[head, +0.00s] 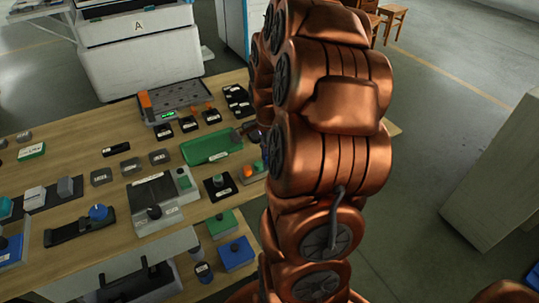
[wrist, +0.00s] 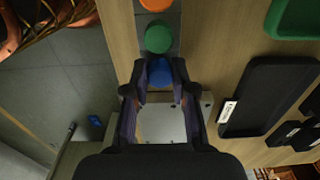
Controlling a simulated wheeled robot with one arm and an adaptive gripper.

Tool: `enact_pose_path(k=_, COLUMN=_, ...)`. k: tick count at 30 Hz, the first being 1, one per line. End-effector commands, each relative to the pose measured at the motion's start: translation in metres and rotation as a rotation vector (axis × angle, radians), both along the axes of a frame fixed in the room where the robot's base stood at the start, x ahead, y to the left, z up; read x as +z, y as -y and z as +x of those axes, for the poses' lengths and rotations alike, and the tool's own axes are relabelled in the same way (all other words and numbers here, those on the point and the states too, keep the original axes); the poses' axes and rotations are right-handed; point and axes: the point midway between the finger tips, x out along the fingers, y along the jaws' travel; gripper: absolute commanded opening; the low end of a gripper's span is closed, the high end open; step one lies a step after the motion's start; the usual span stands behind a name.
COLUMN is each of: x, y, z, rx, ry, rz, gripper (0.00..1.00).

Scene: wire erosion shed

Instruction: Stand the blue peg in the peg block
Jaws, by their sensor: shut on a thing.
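My gripper (wrist: 161,76) is shut on the blue peg (wrist: 160,70), seen end-on between the fingertips in the wrist view. A round green peg (wrist: 158,38) and a round orange peg (wrist: 155,4) line up beyond it. In the head view the orange peg (head: 248,171) and green peg (head: 258,165) stand on the small peg block (head: 256,179) near the table's right side. My arm hides most of my gripper and the blue peg there. I cannot tell whether the blue peg is in the block or above it.
A green tray (head: 212,147) lies just behind the block. A black tray (wrist: 262,95) lies right of my gripper in the wrist view. A small box with a black knob (head: 218,186) stands left of the block. Several other items cover the table.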

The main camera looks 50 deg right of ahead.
Motion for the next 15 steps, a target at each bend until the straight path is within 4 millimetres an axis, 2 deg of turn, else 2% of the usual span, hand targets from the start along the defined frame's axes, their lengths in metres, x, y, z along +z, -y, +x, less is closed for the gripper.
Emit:
enact_pose_path(k=9, x=-0.0042, y=0.0001, z=-0.0001, rx=0.000, ry=0.000, rz=0.000, gripper=0.03)
enact_pose_path(k=10, x=-0.0037, y=0.0001, z=-0.0001, rx=0.000, ry=0.000, rz=0.000, gripper=0.29)
enact_pose_path(k=15, x=-0.0036, y=0.0000, z=-0.0002, rx=0.000, ry=0.000, rz=0.000, gripper=0.46)
